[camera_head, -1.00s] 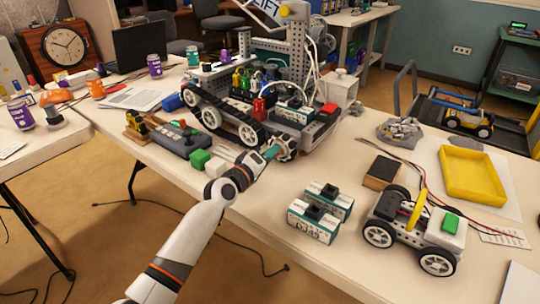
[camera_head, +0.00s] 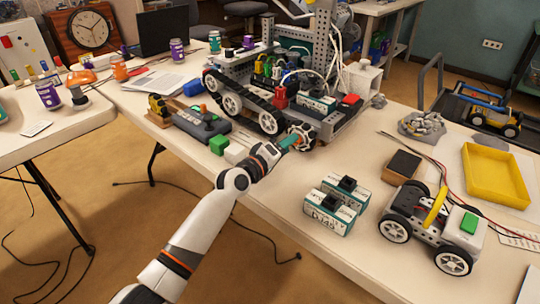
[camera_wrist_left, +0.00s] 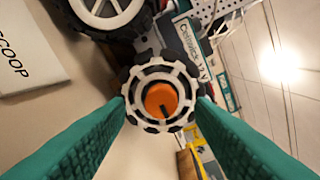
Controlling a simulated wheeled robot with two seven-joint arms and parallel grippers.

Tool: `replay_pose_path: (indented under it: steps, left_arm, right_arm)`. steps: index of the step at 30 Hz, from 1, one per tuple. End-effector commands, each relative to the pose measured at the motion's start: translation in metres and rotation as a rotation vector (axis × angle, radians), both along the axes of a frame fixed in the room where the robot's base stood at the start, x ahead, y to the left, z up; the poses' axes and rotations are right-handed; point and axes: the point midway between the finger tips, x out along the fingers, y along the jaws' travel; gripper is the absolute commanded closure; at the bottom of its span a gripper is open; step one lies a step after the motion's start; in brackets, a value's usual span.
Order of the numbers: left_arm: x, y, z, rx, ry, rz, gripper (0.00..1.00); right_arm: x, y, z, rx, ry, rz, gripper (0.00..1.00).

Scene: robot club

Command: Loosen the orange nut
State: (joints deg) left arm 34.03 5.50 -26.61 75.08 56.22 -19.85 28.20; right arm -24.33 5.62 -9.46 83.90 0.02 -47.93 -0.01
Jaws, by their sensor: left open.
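The orange nut (camera_wrist_left: 161,100) shows in the left wrist view, at the centre of a small white-and-black wheel (camera_wrist_left: 136,88). A dark mark runs from its middle to its lower edge. The wheel also shows in the head view (camera_head: 302,135) at the front corner of the large tracked robot (camera_head: 290,85); the nut cannot be made out there. My left gripper (camera_head: 291,142) points at this wheel. In the left wrist view its two green fingers (camera_wrist_left: 161,112) are open, one on each side of the wheel, with the nut between them. I cannot tell whether they touch the wheel.
Two battery packs (camera_head: 331,203), a small wheeled car (camera_head: 432,225), a dark block (camera_head: 403,166) and a yellow tray (camera_head: 495,176) lie on the table to the right. A grey controller (camera_head: 203,124) and a green cube (camera_head: 218,145) lie left of my gripper.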

Motion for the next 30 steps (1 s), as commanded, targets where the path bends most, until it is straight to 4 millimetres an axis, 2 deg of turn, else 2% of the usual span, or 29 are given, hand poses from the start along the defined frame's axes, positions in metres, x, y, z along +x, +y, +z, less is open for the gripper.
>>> replay_pose_path:
  steps: [7,15,20,30]
  left_arm:
    - [-0.043,0.032,0.003,0.002,0.002,0.001,0.51]
    - [-0.077,0.057,0.004,0.000,0.002,0.001,0.51]
    - [-0.083,0.062,0.004,0.000,0.001,0.000,0.51]
    - [-0.084,0.062,0.004,0.000,0.001,0.000,0.51]
  right_arm:
    - [-0.027,-0.004,-0.027,-0.004,0.026,0.004,0.46]
    - [-0.040,-0.006,-0.040,-0.005,0.034,0.006,0.46]
    - [-0.042,-0.007,-0.042,-0.005,0.036,0.007,0.46]
    - [-0.042,-0.007,-0.042,-0.005,0.036,0.007,0.46]
